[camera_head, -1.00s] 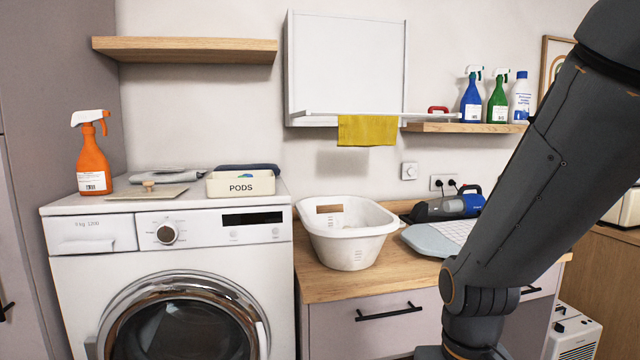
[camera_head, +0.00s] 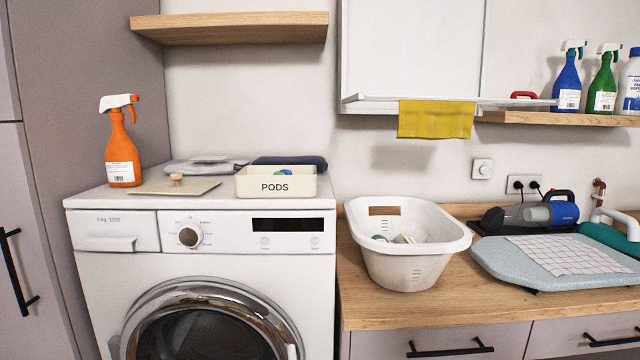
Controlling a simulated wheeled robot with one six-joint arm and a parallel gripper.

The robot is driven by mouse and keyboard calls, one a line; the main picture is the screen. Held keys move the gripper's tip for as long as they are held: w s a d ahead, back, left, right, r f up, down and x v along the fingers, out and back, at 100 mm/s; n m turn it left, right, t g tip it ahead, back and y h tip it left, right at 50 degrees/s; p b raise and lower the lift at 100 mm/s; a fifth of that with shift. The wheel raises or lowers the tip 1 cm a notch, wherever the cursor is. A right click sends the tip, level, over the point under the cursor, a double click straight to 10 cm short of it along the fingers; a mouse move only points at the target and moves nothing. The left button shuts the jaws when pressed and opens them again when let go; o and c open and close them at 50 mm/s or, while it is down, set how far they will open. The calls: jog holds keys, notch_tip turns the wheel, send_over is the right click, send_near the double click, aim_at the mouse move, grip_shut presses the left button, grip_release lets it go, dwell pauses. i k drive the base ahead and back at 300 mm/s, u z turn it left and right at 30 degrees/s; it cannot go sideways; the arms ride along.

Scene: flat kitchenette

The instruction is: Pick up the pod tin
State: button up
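The pod tin (camera_head: 275,187) is a cream, open-topped box marked "PODS". It stands upright on the right part of the washing machine's top (camera_head: 217,207), near the front edge. Something blue and green shows inside it. A flat tan lid-like board with a small wooden knob (camera_head: 175,185) lies to its left. My gripper is not in view.
An orange spray bottle (camera_head: 122,150) stands at the machine's left. Folded dark cloth (camera_head: 290,161) lies behind the tin. A white basket (camera_head: 410,265) stands on the wooden counter to the right. A shelf (camera_head: 230,29) hangs above; the space between is free.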

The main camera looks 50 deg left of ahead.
aim_at(251, 181)
jog(key=u, duration=0.05)
jog(key=i, duration=1.85)
jog(key=u, duration=2.65)
